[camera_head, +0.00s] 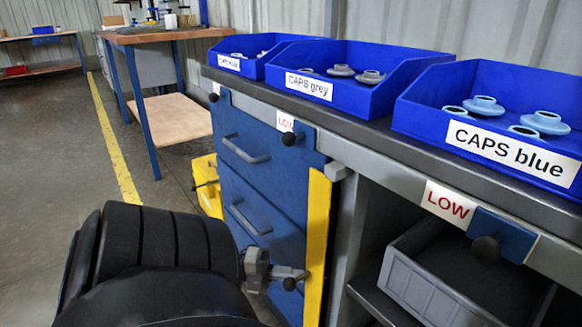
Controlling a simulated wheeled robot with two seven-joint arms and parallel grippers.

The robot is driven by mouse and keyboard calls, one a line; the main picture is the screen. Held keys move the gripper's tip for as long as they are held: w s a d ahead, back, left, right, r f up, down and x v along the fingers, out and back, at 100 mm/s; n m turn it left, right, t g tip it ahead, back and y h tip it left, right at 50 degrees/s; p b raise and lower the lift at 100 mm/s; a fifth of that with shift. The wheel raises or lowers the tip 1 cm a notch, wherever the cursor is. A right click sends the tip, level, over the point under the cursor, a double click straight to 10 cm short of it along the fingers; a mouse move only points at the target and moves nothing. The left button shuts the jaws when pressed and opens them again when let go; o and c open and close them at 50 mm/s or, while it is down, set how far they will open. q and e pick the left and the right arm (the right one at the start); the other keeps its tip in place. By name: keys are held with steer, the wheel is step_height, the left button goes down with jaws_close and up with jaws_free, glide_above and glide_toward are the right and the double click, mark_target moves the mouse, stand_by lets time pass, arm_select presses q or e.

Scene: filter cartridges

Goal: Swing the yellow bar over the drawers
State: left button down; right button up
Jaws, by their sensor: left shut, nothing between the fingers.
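The yellow bar (317,245) stands upright along the right edge of the blue drawers (262,185). Its lower end is cut off by the picture's bottom edge. The drawers look closed, and two grey handles show on their fronts. My left gripper (291,273) is shut and empty, low in front of the drawers and just left of the bar. Whether its tip touches the bar I cannot tell. My black left arm hides the lower left part of the drawers. My right gripper is out of view.
Blue bins, including CAPS grey (374,97) and CAPS blue (560,162), stand on the dark worktop (385,140). Black knobs stick out from the bench front below. A grey bin (425,285) sits on the shelf right of the bar. Open floor lies left.

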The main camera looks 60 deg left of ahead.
arm_select(q)
steer(key=shift+w, duration=0.1)
stand_by(0.3)
steer(key=b+v, duration=0.3)
steer(key=v, duration=1.3)
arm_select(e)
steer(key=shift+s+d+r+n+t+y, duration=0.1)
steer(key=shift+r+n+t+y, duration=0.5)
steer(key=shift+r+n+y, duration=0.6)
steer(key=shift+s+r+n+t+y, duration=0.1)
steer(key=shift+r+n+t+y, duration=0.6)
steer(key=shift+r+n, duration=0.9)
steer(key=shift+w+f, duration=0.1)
